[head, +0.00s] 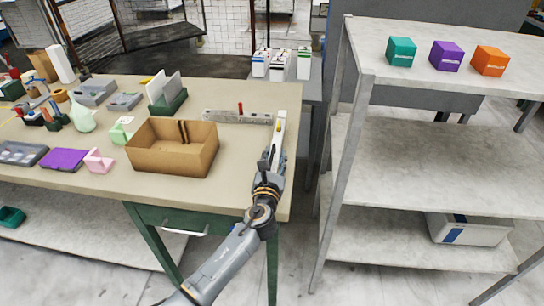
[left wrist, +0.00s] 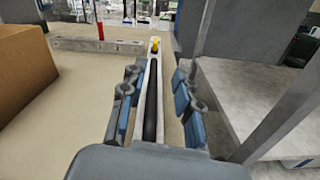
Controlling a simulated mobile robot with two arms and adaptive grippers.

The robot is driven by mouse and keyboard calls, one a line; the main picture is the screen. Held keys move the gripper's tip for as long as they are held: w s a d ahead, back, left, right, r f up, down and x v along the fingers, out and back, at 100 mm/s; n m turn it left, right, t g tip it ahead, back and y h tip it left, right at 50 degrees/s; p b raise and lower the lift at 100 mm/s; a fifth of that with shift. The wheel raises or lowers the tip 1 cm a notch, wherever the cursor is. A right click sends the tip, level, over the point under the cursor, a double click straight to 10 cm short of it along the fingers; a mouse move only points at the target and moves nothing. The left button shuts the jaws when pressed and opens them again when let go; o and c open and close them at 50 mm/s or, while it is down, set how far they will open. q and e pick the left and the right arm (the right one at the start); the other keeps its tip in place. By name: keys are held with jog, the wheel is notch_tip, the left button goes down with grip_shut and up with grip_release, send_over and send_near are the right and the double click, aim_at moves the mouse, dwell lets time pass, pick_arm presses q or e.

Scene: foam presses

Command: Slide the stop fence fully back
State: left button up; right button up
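A long grey bar with a red upright peg (head: 238,117) lies across the back right of the workbench; it also shows at the upper left of the left wrist view (left wrist: 90,46). A pale narrow rail (head: 279,130) with a dark lengthwise slot runs front to back along the bench's right edge, with a yellow piece at its far end (left wrist: 155,45). I cannot tell for sure which part is the stop fence. My left gripper (head: 270,160) is over the near part of the rail. Its fingers (left wrist: 157,92) are apart on either side of the rail, with nothing gripped. My right gripper is out of view.
An open cardboard box (head: 172,160) stands left of my left gripper. A metal shelf (head: 440,160) stands close to the right, beyond a narrow gap. Tools, trays and small holders crowd the bench's left side. Bare bench top lies between box and rail.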

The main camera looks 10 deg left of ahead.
pick_arm(q)
jog(key=shift+a, duration=0.1)
jog(key=shift+s, duration=0.3)
jog(key=s, duration=1.1)
jog(key=shift+s+a, duration=0.15)
jog(key=shift+s, duration=0.05)
